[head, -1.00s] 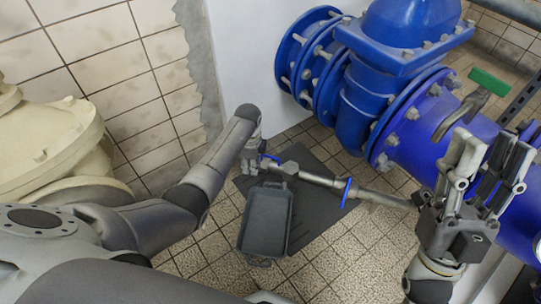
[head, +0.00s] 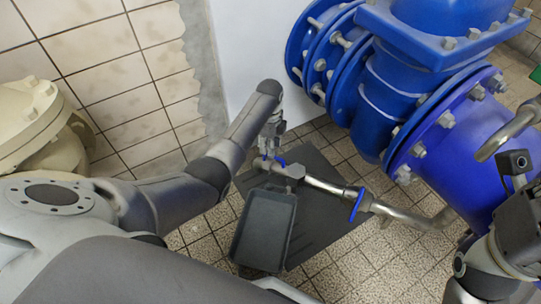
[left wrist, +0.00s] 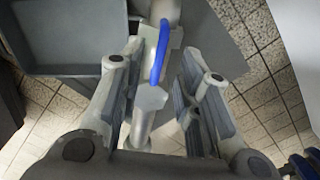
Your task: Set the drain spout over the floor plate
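The drain spout (head: 323,185) is a metal pipe running left from the large blue pipe, with a grey fitting and blue handle parts. The floor plate (head: 325,222) is a flat dark sheet on the tiles, and the spout's left part passes above it. My left gripper (head: 268,158) is at the spout's left end. In the left wrist view its fingers (left wrist: 158,88) are apart, on either side of the grey pipe (left wrist: 143,122) and a blue loop handle (left wrist: 158,55). Contact cannot be told. My right gripper is partly visible at the right edge; its fingertips are hidden or cut off.
A dark tray (head: 264,232) sits left of and partly over the plate, close to the left gripper. The big blue flanged pipe and valve (head: 385,95) fill the upper right. A tiled wall (head: 105,75) stands left. Bare floor tiles (head: 365,262) show at front.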

